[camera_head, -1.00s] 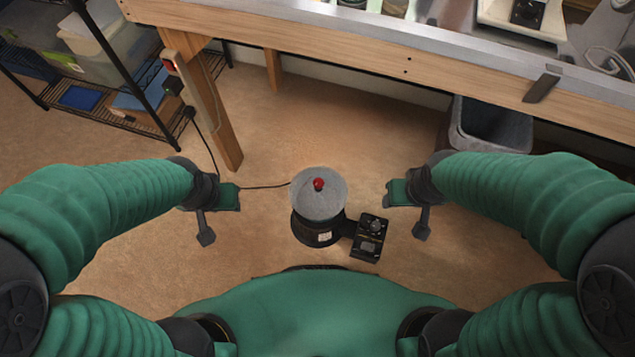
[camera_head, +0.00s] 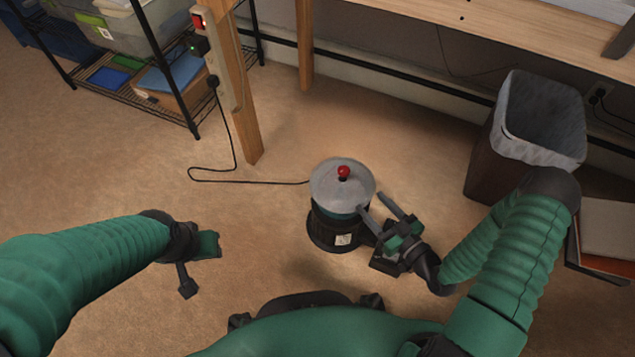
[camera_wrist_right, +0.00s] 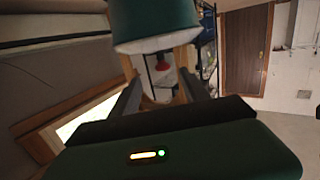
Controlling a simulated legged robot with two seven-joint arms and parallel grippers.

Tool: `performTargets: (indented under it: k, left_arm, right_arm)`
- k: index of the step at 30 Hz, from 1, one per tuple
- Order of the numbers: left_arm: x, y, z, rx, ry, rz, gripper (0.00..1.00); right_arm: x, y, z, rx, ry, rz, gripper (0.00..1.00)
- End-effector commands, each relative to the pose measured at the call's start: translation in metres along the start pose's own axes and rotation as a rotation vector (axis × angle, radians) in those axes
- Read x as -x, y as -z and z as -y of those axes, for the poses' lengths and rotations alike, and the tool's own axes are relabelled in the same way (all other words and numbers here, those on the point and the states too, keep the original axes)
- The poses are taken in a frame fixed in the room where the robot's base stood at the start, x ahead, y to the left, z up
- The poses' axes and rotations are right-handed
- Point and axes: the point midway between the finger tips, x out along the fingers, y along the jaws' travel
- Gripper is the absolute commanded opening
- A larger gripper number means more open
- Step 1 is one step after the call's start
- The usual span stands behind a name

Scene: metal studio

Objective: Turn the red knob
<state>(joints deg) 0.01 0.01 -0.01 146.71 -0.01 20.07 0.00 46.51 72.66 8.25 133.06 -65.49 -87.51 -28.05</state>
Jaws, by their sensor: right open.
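The red knob (camera_head: 344,171) sits on top of the grey lid of a round dark pot-like device (camera_head: 336,231) on the floor.
A grey bin (camera_head: 535,125) stands at the right. A wooden post (camera_head: 237,100) with a red switch stands behind, with a black cord (camera_head: 235,180) running along the floor to the device. A wire shelf (camera_head: 150,85) is at the far left. Floor left of the device is clear.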

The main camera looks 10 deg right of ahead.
Motion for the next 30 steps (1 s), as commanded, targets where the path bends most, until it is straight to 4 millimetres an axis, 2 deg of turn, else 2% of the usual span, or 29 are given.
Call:
performTargets:
  k: [1,3,7,21,25,30]
  left_arm:
    - [-0.007,-0.001,0.0,0.0,0.0,-0.001,0.36]
    - [-0.008,-0.001,0.0,0.0,0.0,-0.001,0.36]
    - [-0.015,-0.003,0.0,0.0,0.0,-0.002,0.36]
    - [-0.073,-0.017,0.0,0.0,0.0,-0.001,0.36]
    - [-0.082,-0.019,0.0,0.0,0.0,-0.001,0.36]
    - [-0.085,-0.02,0.0,0.0,0.0,-0.001,0.36]
  right_arm:
    - [0.004,-0.003,0.0,-0.019,-0.018,-0.051,0.54]
    - [0.005,0.003,0.0,-0.026,-0.029,-0.091,0.54]
    - [-0.009,0.005,0.0,-0.023,-0.026,-0.099,0.54]
    - [-0.127,0.012,-0.003,-0.022,-0.026,-0.097,0.54]
    - [-0.149,0.016,-0.004,-0.023,-0.028,-0.095,0.54]
    - [-0.161,0.02,-0.005,-0.027,-0.028,-0.092,0.54]
